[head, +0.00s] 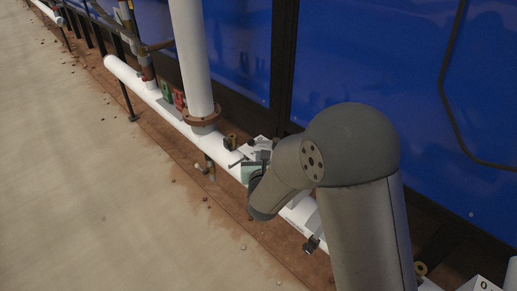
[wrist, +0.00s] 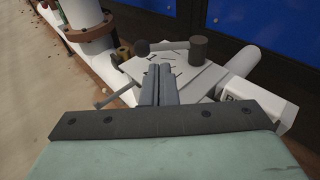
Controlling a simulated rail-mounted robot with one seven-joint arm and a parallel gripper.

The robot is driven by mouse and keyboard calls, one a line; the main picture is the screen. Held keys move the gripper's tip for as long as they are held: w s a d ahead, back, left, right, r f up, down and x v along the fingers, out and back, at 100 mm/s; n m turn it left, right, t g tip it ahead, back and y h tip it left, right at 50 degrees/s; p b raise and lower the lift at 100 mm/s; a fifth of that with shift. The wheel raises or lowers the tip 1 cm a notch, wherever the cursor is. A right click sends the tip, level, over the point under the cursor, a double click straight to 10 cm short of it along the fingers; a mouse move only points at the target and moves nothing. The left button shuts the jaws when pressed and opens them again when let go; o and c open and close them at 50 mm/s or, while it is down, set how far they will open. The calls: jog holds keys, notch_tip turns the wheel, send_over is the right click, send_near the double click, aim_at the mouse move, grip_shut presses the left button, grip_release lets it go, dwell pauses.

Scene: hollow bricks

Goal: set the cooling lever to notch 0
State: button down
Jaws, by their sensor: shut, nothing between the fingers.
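My gripper (wrist: 160,70) is shut and empty, its two grey fingers together in the wrist view. Just beyond the fingertips is a pale plate (wrist: 136,68) with dark marks that are too small to read surely.
A white box with a dark letter (wrist: 255,104) stands right of the fingers. A thin rod with a pale end (wrist: 103,105) juts out at left. A white upright pipe with a brown flange (head: 202,121) and a brass fitting (head: 231,141) stand nearby. Blue panels (head: 385,70) close off the back.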

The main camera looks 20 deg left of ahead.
jog(key=x, duration=0.6)
jog(key=shift+a, duration=0.1)
